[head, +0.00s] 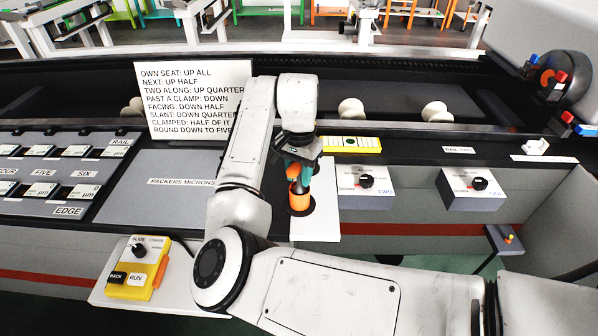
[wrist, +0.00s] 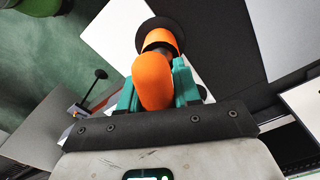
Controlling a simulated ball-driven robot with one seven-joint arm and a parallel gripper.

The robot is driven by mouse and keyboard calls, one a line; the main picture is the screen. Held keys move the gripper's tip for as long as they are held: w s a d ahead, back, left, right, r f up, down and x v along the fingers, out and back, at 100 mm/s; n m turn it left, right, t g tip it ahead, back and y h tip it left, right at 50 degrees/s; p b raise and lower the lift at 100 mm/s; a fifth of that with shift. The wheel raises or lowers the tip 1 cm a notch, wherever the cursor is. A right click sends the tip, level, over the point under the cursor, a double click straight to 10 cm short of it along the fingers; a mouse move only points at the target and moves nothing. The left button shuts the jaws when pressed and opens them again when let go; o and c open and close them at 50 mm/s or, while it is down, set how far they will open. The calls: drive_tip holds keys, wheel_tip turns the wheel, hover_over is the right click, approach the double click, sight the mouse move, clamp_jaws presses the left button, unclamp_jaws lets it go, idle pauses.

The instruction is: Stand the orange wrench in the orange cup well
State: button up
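The orange wrench (wrist: 152,80) is between the teal fingers of my gripper (wrist: 157,88) in the wrist view. The fingers flank its thick orange end and appear closed on it. In the head view, my gripper (head: 299,165) points down with the wrench (head: 293,171) showing at its tip. The orange cup well (head: 300,200) is just below, on a white panel with a dark ring around it. In the wrist view the cup (wrist: 161,38) lies directly beyond the wrench, whose dark lower part overlaps its mouth. How deep the wrench sits is hidden.
A white sign (head: 190,95) with text stands behind my arm. A yellow box (head: 351,145) and two grey dial boxes (head: 366,185) (head: 473,188) stand to the right. A yellow control box (head: 139,268) is at front left. The grey panel (head: 160,195) left of the cup is clear.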

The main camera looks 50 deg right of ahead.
drive_tip(key=o, duration=0.5)
drive_tip(key=shift+r, duration=0.1)
wheel_tip(320, 180, up, 11)
drive_tip(key=shift+f, duration=0.2)
idle(0.4)
